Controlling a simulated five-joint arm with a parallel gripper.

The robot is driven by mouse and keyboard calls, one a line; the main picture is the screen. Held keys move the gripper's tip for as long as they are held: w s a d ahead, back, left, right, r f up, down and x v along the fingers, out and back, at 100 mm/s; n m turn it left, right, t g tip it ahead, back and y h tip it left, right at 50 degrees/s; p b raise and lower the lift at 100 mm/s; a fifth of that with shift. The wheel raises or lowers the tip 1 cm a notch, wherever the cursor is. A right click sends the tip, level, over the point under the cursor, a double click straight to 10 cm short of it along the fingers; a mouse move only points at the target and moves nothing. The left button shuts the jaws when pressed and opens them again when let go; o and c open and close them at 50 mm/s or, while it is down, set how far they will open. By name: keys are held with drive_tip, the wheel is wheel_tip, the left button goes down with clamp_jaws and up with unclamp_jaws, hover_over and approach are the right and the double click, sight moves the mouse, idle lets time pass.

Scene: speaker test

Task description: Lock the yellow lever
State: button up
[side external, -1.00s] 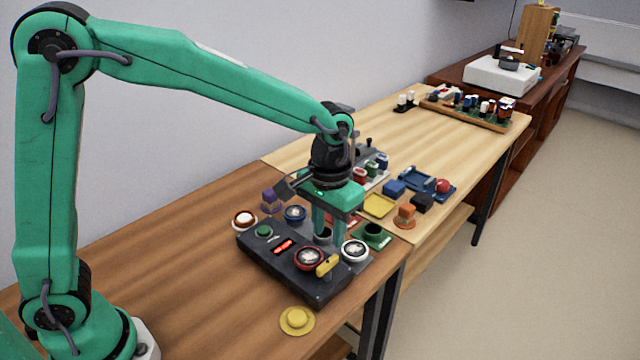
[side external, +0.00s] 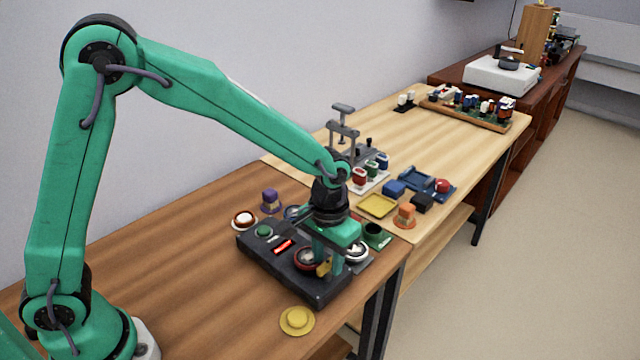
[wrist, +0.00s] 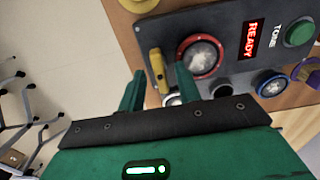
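The yellow lever (side external: 323,269) is at the front right of the black test panel (side external: 262,258), partly hidden by my fingers in the side view. In the wrist view the lever (wrist: 158,72) shows whole, lying lengthwise between my two fingers in the picture. My gripper (side external: 328,266) points down over this end of the panel. In the wrist view my gripper (wrist: 159,72) is open, with a clear gap to the lever on each side. I cannot tell whether the fingertips are down at the lever's height.
A red-ringed dial (wrist: 201,56) sits right beside the lever, close to one finger. The panel has a red READY display (wrist: 253,38) and a green button (wrist: 299,33). A yellow round piece (side external: 297,320) lies on the table in front. The brown table at left is clear.

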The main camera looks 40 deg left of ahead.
clamp_jaws()
drive_tip(key=shift+m, duration=0.4)
drive_tip(key=m, duration=0.3)
drive_tip(key=shift+m, duration=0.3)
drive_tip(key=m, duration=0.4)
drive_tip(key=shift+r, duration=0.1)
drive_tip(key=m, duration=0.9)
drive_tip(key=shift+m, duration=0.3)
